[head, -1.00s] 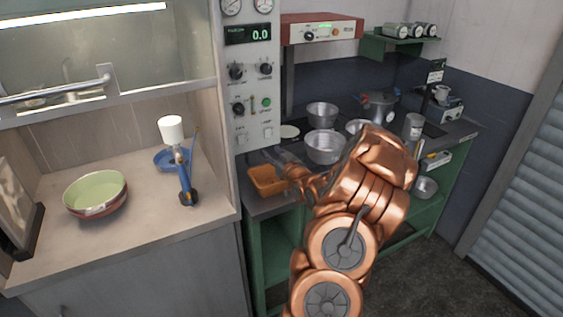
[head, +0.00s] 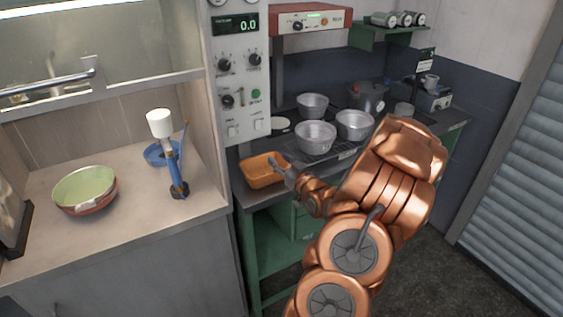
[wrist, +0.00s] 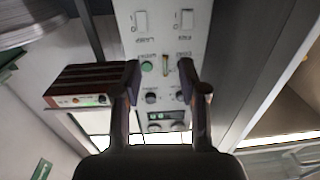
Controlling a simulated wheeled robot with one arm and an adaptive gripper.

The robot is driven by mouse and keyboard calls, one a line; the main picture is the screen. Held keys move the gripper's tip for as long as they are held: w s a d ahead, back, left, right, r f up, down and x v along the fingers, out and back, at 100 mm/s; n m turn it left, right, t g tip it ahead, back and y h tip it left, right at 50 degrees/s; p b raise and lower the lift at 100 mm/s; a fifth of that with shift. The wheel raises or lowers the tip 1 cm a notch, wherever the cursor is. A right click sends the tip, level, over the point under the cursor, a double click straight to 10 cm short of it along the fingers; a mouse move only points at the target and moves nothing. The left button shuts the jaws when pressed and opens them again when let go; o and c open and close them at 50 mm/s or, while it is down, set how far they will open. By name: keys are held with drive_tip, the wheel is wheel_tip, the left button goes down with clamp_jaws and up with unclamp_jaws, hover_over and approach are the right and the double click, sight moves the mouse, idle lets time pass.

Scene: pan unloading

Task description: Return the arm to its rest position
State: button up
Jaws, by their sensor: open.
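My gripper (head: 282,169) is in the head view beside the orange tray, in front of the metal workbench. In the wrist view my gripper (wrist: 160,78) shows two dark fingers spread apart with nothing between them. Past the fingers is the grey control panel (wrist: 165,45), with its switches, knobs and green button seen upside down. My copper arm reaches up from the bottom of the head view and covers part of the bench front and lower shelf.
The orange tray (head: 264,183) sits at the bench's left front. Several metal pots, including one (head: 315,136), stand behind it. Open floor lies at the right.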

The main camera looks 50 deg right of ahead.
drive_tip(key=shift+s, duration=0.2)
drive_tip(key=shift+a, duration=0.1)
idle(0.4)
drive_tip(key=w+a+f+n+g+y, duration=0.1)
drive_tip(key=a+f+n+g+y, duration=0.2)
drive_tip(key=a+g, duration=0.9)
drive_tip(key=s+a+r+g+y, duration=0.1)
drive_tip(key=s+a+r+g, duration=0.2)
drive_tip(key=s+a, duration=1.1)
drive_tip(key=s+a+r+g+y, duration=0.1)
drive_tip(key=s+a+r+g, duration=0.2)
drive_tip(key=s+a, duration=1.1)
drive_tip(key=shift+s+a+r+g, duration=0.2)
drive_tip(key=shift+r+g, duration=0.1)
drive_tip(key=shift+g, duration=0.2)
